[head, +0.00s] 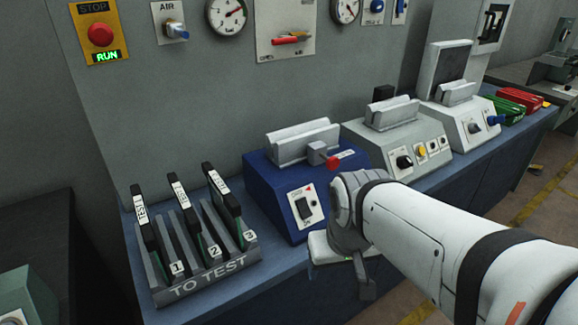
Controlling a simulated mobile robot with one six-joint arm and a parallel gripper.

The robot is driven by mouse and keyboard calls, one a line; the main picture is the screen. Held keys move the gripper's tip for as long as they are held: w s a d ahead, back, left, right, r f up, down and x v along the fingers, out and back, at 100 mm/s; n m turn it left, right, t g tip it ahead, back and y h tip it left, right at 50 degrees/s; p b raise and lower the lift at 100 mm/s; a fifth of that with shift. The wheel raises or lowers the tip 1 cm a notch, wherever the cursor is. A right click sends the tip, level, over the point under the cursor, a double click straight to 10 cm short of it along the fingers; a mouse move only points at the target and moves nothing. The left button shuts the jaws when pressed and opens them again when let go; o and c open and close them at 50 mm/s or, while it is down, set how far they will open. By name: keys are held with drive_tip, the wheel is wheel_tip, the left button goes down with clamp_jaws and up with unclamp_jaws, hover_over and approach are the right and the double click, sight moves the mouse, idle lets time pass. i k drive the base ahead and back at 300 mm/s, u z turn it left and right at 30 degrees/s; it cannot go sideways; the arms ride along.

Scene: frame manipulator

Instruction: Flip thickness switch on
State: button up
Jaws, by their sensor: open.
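A blue bench device (270,185) with a grey slotted block and a red knob on top stands on the bench at mid picture. Its sloped front carries a white plate with a black rocker switch (305,207). The lettering there is too small to read, so I cannot confirm that it is the thickness switch, nor which way it is set. My gripper (346,268) is open, low in front of the device's right front corner. It is to the right of and below the rocker, apart from it in the picture. My wrist hides part of the device's right side.
A "TO TEST" rack (205,284) holding several black-topped boards stands left of the device. Two pale devices (397,140) (462,118) stand to its right, with green and red pieces (506,103) beyond. Gauges and a stop button (100,34) are on the wall behind.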

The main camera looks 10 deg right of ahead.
sight(302, 206)
drive_tip(key=z, duration=1.35)
drive_tip(key=k, duration=1.35)
drive_tip(key=u, duration=0.35)
drive_tip(key=i, duration=1)
